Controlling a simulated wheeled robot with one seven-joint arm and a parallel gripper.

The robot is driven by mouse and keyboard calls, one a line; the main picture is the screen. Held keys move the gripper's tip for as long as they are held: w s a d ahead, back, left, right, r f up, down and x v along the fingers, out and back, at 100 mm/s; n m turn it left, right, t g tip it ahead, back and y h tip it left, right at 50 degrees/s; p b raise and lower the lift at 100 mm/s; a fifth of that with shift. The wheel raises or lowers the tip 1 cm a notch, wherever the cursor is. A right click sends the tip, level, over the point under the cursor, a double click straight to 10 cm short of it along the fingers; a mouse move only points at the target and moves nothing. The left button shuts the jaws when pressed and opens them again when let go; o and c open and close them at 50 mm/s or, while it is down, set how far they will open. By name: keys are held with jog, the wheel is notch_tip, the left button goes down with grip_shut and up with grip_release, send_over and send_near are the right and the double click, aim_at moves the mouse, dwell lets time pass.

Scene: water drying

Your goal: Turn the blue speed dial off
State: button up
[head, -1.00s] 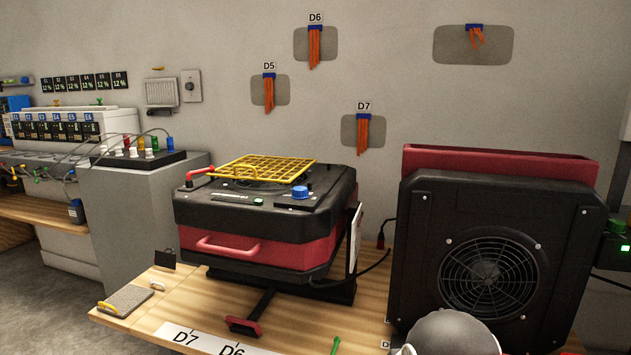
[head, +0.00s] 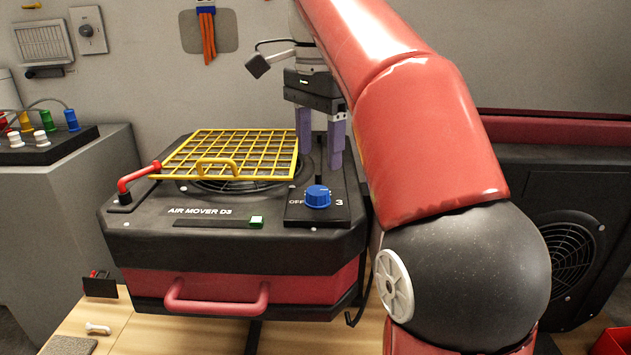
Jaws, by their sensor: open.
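The blue speed dial (head: 318,196) sits on a black panel at the right front of the air mover's (head: 190,242) top. The panel reads "OFF" on the dial's left and "3" on its right. The dial's exact pointer position is too small to tell. My gripper (head: 320,160) points down with two purple fingers apart and nothing between them. In the picture it shows just above and behind the dial, apart from it.
A yellow grille (head: 230,152) with a handle lies over the fan opening, with a red lever (head: 138,177) at its left. A green-lit switch (head: 256,221) is left of the dial. A red handle (head: 217,298) sticks out in front. A second black fan unit (head: 570,265) stands at right.

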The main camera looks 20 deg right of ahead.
aim_at(318, 189)
notch_tip(318, 189, down, 7)
jog(key=shift+r+b, duration=0.15)
jog(key=shift+b, duration=1.1)
jog(key=c, duration=1)
jog(key=shift+o, duration=0.2)
